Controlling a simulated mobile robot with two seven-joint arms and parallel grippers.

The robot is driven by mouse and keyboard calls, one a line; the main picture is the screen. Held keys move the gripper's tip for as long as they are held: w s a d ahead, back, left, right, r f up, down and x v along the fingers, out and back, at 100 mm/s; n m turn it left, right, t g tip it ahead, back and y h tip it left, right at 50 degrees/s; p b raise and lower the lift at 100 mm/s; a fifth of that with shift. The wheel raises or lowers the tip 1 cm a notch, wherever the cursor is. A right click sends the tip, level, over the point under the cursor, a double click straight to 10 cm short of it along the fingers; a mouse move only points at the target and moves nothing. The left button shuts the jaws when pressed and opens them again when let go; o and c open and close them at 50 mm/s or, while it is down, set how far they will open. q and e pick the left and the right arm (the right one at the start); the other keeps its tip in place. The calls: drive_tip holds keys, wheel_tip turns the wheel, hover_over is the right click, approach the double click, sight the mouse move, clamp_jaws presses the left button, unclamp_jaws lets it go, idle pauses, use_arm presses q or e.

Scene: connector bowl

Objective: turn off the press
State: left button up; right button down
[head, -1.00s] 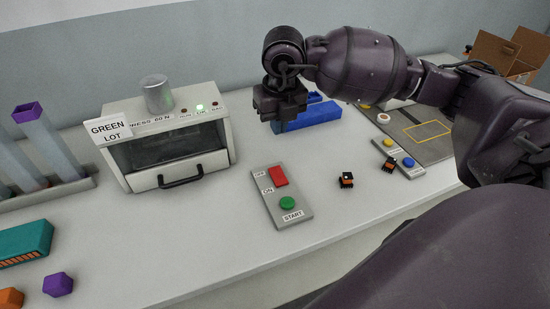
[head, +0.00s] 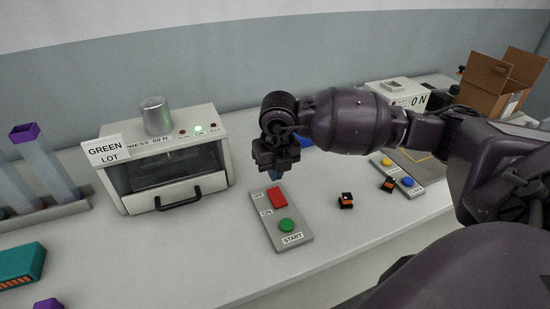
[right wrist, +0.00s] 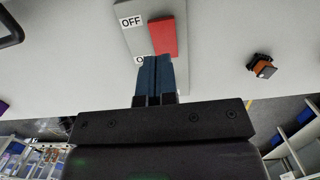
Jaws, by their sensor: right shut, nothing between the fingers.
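The press (head: 170,165) is a white box with a dark window, a black handle and a lit green lamp on top. In front of it to the right lies a grey control panel (head: 262,222) with a red rocker switch (head: 277,198), OFF and ON labels and a green START button (head: 286,225). My right gripper (head: 277,176) is shut and empty, pointing down close above the red switch. In the right wrist view its blue fingertips (right wrist: 155,62) overlap the near end of the red switch (right wrist: 163,36) and partly hide the ON label; contact cannot be told. My left gripper is out of view.
Two small black-and-orange connectors (head: 345,200) lie right of the panel, one by the yellow and blue buttons (head: 407,182). A cardboard box (head: 500,80) stands at the back right. Tubes (head: 55,165) stand at the left.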

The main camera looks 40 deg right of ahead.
sight(273, 192)
drive_tip(key=f, duration=0.5)
drive_tip(key=shift+w, duration=0.3)
drive_tip(key=shift+f+b, duration=0.3)
drive_tip(key=shift+f, duration=0.1)
